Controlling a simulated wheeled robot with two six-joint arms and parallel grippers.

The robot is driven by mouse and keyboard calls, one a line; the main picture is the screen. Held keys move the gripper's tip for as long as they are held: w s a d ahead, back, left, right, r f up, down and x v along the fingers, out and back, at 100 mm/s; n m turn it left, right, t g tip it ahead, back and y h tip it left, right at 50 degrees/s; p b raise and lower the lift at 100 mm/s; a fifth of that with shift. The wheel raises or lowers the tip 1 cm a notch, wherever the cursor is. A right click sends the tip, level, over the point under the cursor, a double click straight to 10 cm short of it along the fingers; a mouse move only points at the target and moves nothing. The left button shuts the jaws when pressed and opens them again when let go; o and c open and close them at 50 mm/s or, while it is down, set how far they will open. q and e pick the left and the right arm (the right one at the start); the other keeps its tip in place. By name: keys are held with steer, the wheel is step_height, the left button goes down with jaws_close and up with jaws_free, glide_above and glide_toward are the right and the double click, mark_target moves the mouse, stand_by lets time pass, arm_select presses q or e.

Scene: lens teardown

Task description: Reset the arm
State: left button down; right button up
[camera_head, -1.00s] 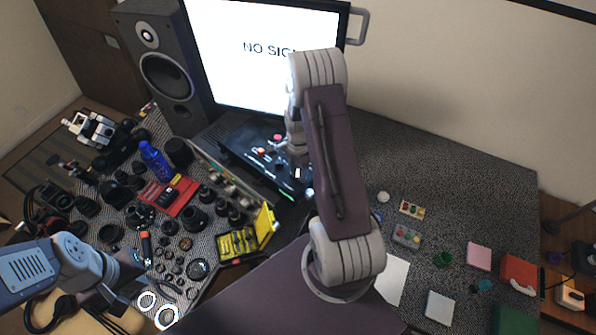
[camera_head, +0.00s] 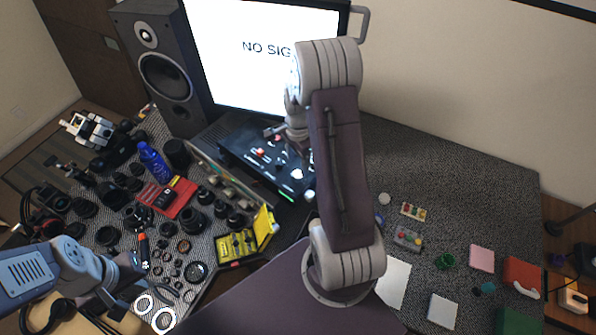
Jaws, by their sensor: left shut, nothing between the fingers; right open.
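My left arm comes in from the left edge. My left gripper (camera_head: 140,262) is shut at the end of it, low over the front left of the table, beside an orange-and-black tool handle (camera_head: 142,247) and small lens parts. I cannot tell whether it touches the handle. My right arm rises in the middle of the view and folds away toward the monitor. My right gripper (camera_head: 288,145) is open and empty over the black control panel, partly hidden by its own wrist.
A monitor (camera_head: 262,50) and a speaker (camera_head: 165,65) stand at the back. Black lens parts, a blue bottle (camera_head: 154,162), a red tray (camera_head: 180,205) and a yellow toolbox (camera_head: 240,242) crowd the left. Notepads and a red telephone (camera_head: 522,277) lie right. Back right is clear.

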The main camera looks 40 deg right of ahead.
steer(key=shift+r, duration=1.5)
arm_select(q)
steer(key=shift+f, duration=0.3)
